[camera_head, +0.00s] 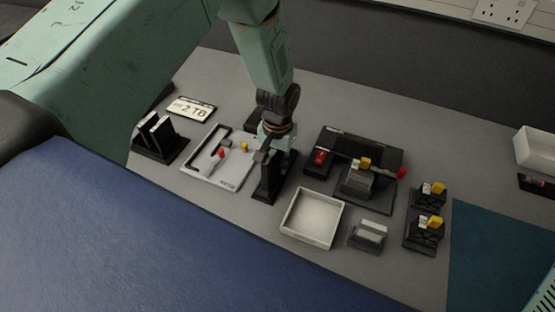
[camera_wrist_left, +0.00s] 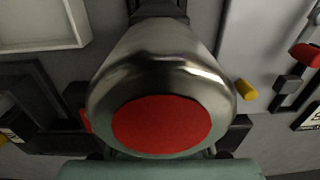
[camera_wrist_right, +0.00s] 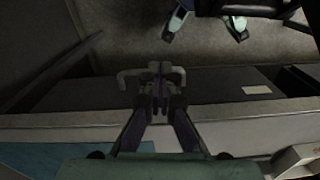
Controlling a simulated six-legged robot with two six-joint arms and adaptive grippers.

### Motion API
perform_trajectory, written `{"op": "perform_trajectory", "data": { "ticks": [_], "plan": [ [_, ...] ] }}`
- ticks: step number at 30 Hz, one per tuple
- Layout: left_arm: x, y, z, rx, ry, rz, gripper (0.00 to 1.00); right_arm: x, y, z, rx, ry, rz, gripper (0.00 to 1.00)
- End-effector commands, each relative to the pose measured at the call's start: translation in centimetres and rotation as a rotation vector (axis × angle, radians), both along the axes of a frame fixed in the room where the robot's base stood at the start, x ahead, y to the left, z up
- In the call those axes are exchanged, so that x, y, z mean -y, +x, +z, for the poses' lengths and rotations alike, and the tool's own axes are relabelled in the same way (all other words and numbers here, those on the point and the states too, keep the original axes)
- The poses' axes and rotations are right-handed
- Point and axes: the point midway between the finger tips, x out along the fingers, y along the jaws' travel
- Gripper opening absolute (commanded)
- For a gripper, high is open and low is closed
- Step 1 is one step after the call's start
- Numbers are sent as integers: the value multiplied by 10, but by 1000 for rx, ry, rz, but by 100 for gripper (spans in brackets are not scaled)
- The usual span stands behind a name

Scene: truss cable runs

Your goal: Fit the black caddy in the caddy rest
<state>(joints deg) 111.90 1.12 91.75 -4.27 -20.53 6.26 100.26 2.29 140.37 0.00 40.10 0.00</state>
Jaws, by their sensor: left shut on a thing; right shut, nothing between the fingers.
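My left gripper (camera_head: 272,148) points down over the middle of the bench. It is shut on an upright black thing (camera_head: 267,180), which looks like the black caddy. In the left wrist view a shiny metal cylinder with a red end (camera_wrist_left: 160,125) fills the middle and hides the fingertips. I cannot tell whether it belongs to the held thing. A black part (camera_wrist_left: 158,10) shows beyond it. I cannot tell for sure which fixture is the caddy rest. My right gripper (camera_wrist_right: 158,92) is shut and empty, away from the bench things; the head view does not show it.
A pale plate (camera_head: 232,181) with a black bracket and red and yellow parts lies left of the gripper. A white tray (camera_head: 289,228) stands in front to the right. Black fixtures (camera_head: 385,207) and small holders (camera_head: 423,245) stand further right. A black slotted holder (camera_head: 177,153) is far left.

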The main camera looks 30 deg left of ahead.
Motion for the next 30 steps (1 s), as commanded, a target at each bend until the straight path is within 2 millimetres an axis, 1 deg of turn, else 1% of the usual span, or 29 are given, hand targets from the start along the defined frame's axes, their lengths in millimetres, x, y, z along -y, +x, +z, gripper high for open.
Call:
{"op": "perform_trajectory", "data": {
  "ticks": [1, 3, 13, 14, 15, 22, 29, 30],
  "plan": [
    [-1, -3, -5, -6, 0, 0, 0, 0, 0, -2, 1, 0, 0, 0],
    [-1, -2, -6, -4, 0, 0, 0, 0, 0, -3, 1, 0, 0, 0],
    [-1, -2, -6, -5, 0, -1, 0, 0, 0, -2, 0, 0, 0, 0],
    [-1, -2, -6, -5, 0, 0, 30, 0, 0, -2, 0, 0, 0, 0],
    [-1, -2, -6, -5, 0, 0, 33, 0, 0, -2, 0, 0, 0, 0],
    [-1, -2, -6, -5, 0, 0, 53, 0, 0, -2, 0, 0, 0, 0],
    [-1, -1, -5, -2, -1, 0, 54, 0, 0, -2, 0, 0, 0, 0],
    [-1, -1, -5, -2, -1, 0, 56, 0, 0, -2, 0, 0, 0, 0]
  ]
}}
